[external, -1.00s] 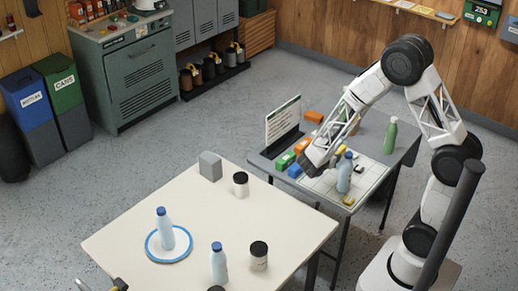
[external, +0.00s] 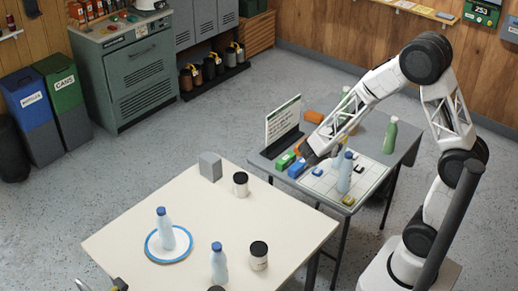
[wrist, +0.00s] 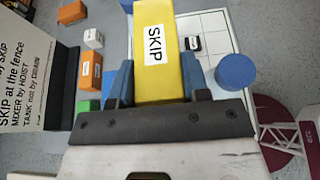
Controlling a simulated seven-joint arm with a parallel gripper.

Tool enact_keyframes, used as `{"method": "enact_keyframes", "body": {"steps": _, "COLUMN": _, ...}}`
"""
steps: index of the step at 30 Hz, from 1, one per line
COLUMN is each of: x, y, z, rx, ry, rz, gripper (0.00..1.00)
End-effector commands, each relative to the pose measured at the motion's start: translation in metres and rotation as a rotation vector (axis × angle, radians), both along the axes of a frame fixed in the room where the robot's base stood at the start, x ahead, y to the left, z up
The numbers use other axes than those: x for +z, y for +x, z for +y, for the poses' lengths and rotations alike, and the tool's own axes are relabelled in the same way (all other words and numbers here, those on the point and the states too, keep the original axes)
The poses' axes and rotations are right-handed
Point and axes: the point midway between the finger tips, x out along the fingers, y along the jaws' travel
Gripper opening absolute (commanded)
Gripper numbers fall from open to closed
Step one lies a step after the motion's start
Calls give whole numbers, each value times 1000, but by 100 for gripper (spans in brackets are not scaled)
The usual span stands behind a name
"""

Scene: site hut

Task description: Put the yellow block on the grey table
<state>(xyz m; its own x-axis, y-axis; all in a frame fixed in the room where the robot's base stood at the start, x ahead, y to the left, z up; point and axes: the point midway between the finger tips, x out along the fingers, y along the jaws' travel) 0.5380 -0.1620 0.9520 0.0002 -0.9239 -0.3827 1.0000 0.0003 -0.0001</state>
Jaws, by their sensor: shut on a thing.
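A yellow block (wrist: 156,55) labelled SKIP is between the blue fingers of my gripper (wrist: 157,85) in the wrist view; the gripper is shut on it. In the external view my gripper (external: 318,152) is over the grey table (external: 258,161), above its left part, and mostly hides the held block. The block's near end is hidden by the gripper in the wrist view. I cannot tell the exact gap between the block and the table.
A blue-capped bottle (external: 344,176) stands on the white grid sheet close to my gripper. Green (external: 286,160) and blue (external: 297,168) blocks, a sign board (external: 283,121) and a green bottle (external: 390,136) are also on the grey table. A cream table (external: 130,215) stands in front.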

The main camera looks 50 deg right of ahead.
Motion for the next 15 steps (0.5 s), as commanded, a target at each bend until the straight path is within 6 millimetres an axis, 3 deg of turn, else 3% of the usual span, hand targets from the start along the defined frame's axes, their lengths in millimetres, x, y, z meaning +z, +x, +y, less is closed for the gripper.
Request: {"method": "enact_keyframes", "body": {"steps": 15, "x": 1, "y": 4, "z": 1, "rx": 4, "ry": 0, "rz": -2, "gripper": 11}}
